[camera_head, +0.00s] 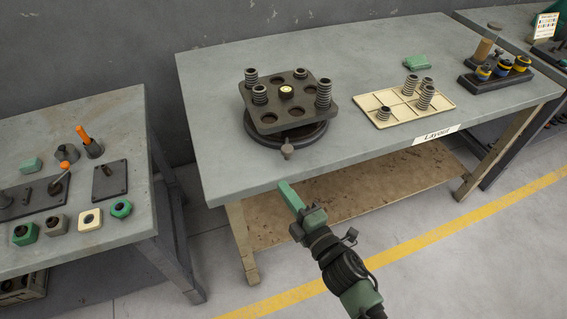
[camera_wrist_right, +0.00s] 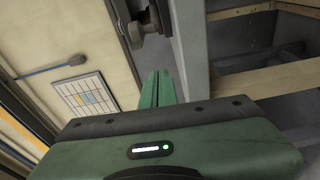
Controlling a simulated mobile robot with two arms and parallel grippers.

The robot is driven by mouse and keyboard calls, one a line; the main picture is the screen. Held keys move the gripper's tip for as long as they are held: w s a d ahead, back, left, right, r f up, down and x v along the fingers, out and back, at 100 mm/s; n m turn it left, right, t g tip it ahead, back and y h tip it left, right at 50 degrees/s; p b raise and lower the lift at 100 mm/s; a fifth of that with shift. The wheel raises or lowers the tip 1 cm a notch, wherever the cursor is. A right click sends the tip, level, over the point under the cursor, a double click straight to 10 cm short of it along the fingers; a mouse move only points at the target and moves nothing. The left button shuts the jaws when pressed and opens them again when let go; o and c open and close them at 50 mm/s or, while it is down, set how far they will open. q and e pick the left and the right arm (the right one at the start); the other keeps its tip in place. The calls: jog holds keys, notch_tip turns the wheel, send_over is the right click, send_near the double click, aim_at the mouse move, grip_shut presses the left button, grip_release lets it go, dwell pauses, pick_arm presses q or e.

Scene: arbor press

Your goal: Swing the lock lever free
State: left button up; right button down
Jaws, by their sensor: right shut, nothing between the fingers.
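The lock lever (camera_head: 287,149) is a small dark metal piece that sticks out at the front of a round turntable base (camera_head: 262,131). A square dark plate (camera_head: 275,122) with holes and coil springs sits on that base. My right gripper (camera_head: 284,186) is shut and empty, with green fingers just in front of the table edge, below and apart from the lever. In the right wrist view the shut fingers (camera_wrist_right: 158,76) point up toward the lever (camera_wrist_right: 150,22), which shows at the top. My left gripper is in neither view.
The grey workbench (camera_head: 220,120) carries a cream tray (camera_head: 390,117) with springs and a dark rack (camera_head: 490,82) to the right. A second bench (camera_head: 120,225) with tools and nuts stands at left. The bench front edge lies just beyond my right fingers.

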aim_at(284, 173)
jog(key=p+x, duration=0.1)
jog(key=x, duration=0.8)
jog(key=shift+r, duration=0.2)
jog(key=d, duration=0.1)
jog(key=d+p, duration=0.1)
jog(key=d, duration=0.1)
jog(key=shift+w+f+p, duration=0.15)
jog(key=shift+w+p, duration=0.15)
jog(key=shift+d, duration=0.55)
jog(key=shift+f, duration=0.1)
jog(key=shift+a, duration=0.1)
